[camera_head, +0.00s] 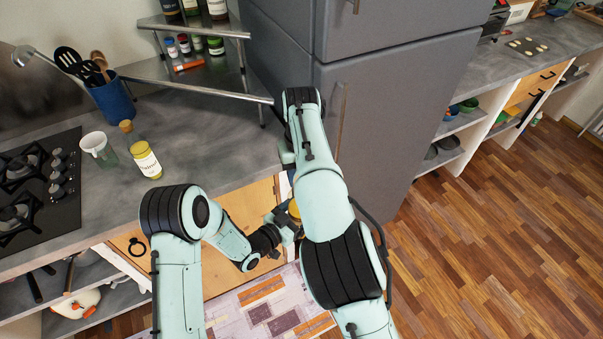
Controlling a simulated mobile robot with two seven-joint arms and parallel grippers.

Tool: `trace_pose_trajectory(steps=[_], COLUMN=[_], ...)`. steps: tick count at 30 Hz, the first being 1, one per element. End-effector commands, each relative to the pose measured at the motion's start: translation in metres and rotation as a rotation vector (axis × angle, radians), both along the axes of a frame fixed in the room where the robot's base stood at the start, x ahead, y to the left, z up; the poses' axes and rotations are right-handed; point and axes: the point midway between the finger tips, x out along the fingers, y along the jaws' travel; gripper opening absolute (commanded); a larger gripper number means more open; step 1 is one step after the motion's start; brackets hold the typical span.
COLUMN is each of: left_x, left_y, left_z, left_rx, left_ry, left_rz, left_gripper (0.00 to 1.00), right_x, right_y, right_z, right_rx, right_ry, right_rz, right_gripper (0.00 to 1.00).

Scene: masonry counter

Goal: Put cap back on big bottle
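A small jar-like bottle (146,160) with a yellowish top and printed label stands on the counter beside the stove. A brown, cork-like piece (126,126) shows just behind it; I cannot tell whether it is a loose cap or sits on something. My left gripper (288,224) is low in front of the cabinet, partly hidden by my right arm. A yellow-orange thing (294,208) shows just by its fingers, mostly hidden, so I cannot tell what it is or whether it is held. My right gripper is hidden behind my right arm.
The gas stove (38,185) is to the left. A metal corner shelf (190,62) holds several jars. The grey fridge (395,100) is right of the counter. The counter's right part is clear.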

Motion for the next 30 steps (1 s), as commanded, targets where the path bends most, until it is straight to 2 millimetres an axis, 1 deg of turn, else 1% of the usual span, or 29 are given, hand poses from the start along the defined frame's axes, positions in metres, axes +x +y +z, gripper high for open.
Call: trace_pose_trajectory(steps=[2, 3, 4, 5, 14, 24, 30], left_x=[0.001, 0.001, 0.001, 0.001, 0.001, 0.001, 0.001], left_y=[0.0, 0.0, 0.0, 0.0, 0.0, 0.0, 0.0], left_z=[0.002, 0.001, 0.001, 0.001, 0.001, 0.001, 0.001], left_rx=[-0.002, -0.002, -0.002, -0.002, -0.003, -0.002, -0.002], left_ry=[-0.004, -0.004, -0.004, -0.004, -0.003, -0.004, -0.004], left_rz=[0.0, 0.0, 0.0, 0.0, 0.0, 0.0, 0.0], left_gripper=[0.0, 0.0, 0.0, 0.0, 0.0, 0.0, 0.0], right_x=[0.0, 0.0, 0.0, 0.0, 0.0, 0.001, 0.0], right_y=[0.0, 0.0, 0.0, 0.0, 0.0, 0.0, 0.0], right_z=[0.001, 0.001, 0.001, 0.0, 0.002, 0.042, 0.046], right_rx=[0.0, 0.0, 0.0, 0.0, 0.001, 0.0, 0.0], right_ry=[-0.001, -0.001, -0.001, -0.001, -0.002, -0.004, -0.001], right_rz=[0.001, 0.001, 0.001, 0.001, 0.002, 0.003, 0.003], right_gripper=[0.13, 0.5, 0.6, 0.66, 0.66, 0.66, 0.66])
